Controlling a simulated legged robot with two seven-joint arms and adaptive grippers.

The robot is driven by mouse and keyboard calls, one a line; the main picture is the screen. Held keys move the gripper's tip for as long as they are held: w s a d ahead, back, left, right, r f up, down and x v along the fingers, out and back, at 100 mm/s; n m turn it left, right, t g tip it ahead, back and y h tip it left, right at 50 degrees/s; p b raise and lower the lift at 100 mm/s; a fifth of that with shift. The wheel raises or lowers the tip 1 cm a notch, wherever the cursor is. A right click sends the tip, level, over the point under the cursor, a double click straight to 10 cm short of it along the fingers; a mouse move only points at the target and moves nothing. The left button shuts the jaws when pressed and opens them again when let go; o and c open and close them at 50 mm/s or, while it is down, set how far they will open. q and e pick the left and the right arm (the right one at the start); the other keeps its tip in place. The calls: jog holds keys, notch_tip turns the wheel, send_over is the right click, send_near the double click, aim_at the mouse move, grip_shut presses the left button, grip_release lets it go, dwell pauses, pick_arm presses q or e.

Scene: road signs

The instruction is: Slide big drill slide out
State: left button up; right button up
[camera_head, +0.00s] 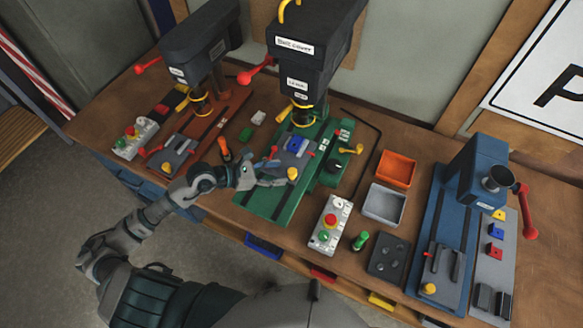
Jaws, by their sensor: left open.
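The big drill in the middle has a dark head (302,62) and a green base (262,207). On the base sits a grey slide (299,150) with a blue block (298,144) on it and a yellow knob (292,174) at its front. My left gripper (279,171) reaches in from the left over the green base. Its fingers are open, with the tips close to the yellow knob on its left side. I cannot tell whether they touch it. Part of the slide's left side is hidden by the fingers. My right gripper is not in view.
A smaller drill (195,50) with a reddish base stands to the left, a blue press (478,175) to the right. A control box (328,226), orange tray (398,169) and grey tray (383,204) stand right of the green base. An orange-handled screwdriver (225,150) stands behind my wrist.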

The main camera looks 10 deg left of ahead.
aim_at(289, 171)
pick_arm(q)
jog(key=p+x, duration=0.1)
jog(key=x, duration=0.4)
jog(key=shift+w+d+f, duration=0.1)
jog(key=shift+w+d, duration=0.05)
jog(key=shift+d, duration=0.15)
jog(key=shift+a, duration=0.1)
grip_shut()
